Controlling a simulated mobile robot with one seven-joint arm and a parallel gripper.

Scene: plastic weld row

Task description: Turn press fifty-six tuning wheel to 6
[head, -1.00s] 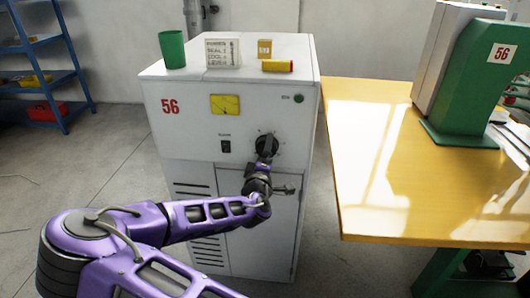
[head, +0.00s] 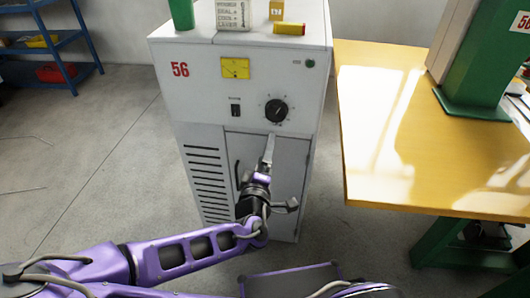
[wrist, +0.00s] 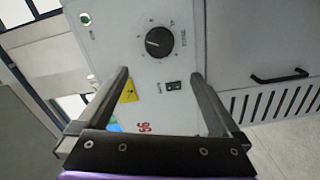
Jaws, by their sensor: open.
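The black tuning wheel (head: 276,111) is on the upper front of the white cabinet (head: 200,110) marked with a red 56. It also shows in the wrist view (wrist: 159,42), with small scale marks around it. Its setting is too small to read surely. My gripper (head: 268,150) is below the wheel in the head view and in front of the cabinet door, apart from the wheel. In the wrist view my gripper (wrist: 160,76) is open and empty, its two fingers wide apart, with the wheel beyond them.
A green cup (head: 181,14) and small boxes stand on top. A yellow table (head: 400,150) with a green machine (head: 475,80) stands at the right.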

